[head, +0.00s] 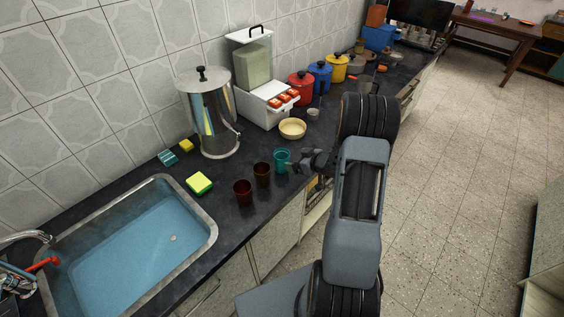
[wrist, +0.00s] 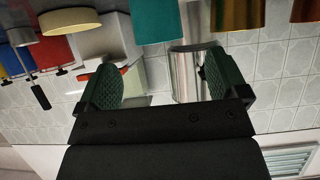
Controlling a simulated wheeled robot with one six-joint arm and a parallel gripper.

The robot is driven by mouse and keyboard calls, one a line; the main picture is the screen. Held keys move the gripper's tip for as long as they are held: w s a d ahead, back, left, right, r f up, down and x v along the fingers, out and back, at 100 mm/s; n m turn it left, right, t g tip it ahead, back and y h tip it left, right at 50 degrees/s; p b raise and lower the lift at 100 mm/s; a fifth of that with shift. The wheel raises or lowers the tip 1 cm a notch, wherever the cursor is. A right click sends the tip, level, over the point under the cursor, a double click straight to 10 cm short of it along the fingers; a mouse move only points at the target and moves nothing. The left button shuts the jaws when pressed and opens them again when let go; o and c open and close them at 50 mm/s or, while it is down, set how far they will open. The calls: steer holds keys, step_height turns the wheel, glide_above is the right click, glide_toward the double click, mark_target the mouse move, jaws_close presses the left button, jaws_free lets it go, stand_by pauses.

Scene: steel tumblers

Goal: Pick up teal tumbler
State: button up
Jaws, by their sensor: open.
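The teal tumbler (head: 281,160) stands upright on the dark counter near its front edge, at the right end of a short row with two brown-red tumblers (head: 262,174). My gripper (head: 299,164) is just right of the teal tumbler and partly overlaps its right side in the head view. In the upside-down wrist view, the teal tumbler (wrist: 157,20) is cut off by the top edge, sideways between the two finger positions. My gripper (wrist: 158,76) is open there, with nothing between its green pads. Whether a finger touches the tumbler cannot be told.
A shallow cream bowl (head: 292,129) and a white box (head: 268,107) stand behind the tumbler. A steel urn (head: 212,115) is behind left. A sponge (head: 199,183) lies by the sink (head: 205,236). Red (head: 301,84), blue and yellow pots line the counter farther back.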

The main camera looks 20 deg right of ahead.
mark_target(276, 154)
steer(key=shift+w+r+p+x, duration=0.1)
steer(key=shift+p+x, duration=0.25)
steer(key=shift+x, duration=1.2)
steer(key=shift+w+r+p+x, duration=0.15)
steer(key=shift+p+x, duration=0.15)
steer(key=shift+x, duration=1.3)
steer(key=shift+w+r+p+x, duration=0.1)
steer(key=shift+p+x, duration=0.25)
steer(key=shift+x, duration=1.2)
steer(key=shift+d, duration=0.15)
steer(key=shift+s, duration=0.1)
steer(key=c, duration=1)
steer(key=shift+r, duration=0.15)
